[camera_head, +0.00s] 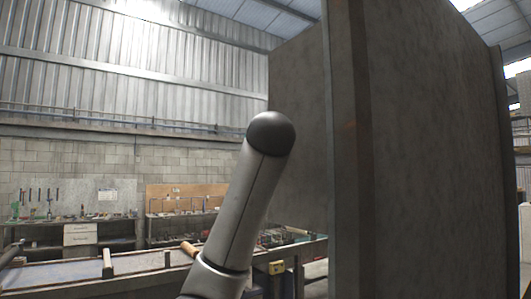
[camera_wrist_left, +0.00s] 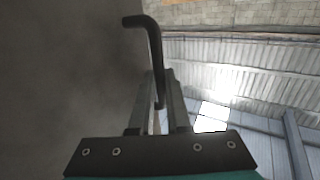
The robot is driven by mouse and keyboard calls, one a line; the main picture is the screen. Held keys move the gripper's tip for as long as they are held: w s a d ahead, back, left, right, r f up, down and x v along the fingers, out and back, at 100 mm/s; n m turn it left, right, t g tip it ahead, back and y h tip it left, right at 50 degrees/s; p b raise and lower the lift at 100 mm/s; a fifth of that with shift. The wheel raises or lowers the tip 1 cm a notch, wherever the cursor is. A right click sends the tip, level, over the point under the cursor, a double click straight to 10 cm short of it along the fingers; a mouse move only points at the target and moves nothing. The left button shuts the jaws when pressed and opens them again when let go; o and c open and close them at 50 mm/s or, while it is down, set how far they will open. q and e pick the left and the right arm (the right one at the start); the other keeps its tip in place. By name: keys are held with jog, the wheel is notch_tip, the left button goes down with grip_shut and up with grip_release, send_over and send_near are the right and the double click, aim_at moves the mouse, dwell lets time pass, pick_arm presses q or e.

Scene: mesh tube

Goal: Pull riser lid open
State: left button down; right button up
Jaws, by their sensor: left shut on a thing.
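The riser (camera_head: 435,150) is a tall grey box filling the right of the head view. A flat grey panel (camera_head: 298,85), seemingly its lid, stands out at an angle to the left of its near edge. In the left wrist view a grey surface (camera_wrist_left: 70,70) fills the left side, and a black bent bar handle (camera_wrist_left: 150,24) stands out from it. My left gripper (camera_wrist_left: 161,88) is shut on the handle, with a finger on each side of the bar. In the head view my left arm hides part of the panel, and the gripper is not seen. My right gripper is in neither view.
Workbenches with tools (camera_head: 75,228) stand along the block wall at the back left. The air left of the panel looks clear.

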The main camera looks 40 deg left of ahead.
pick_arm(q)
jog(key=c, duration=1.2)
grip_release()
jog(key=shift+o, duration=0.2)
jog(key=b+v, duration=0.5)
jog(key=v, duration=1)
jog(key=shift+b, duration=0.35)
jog(key=shift+s, duration=0.15)
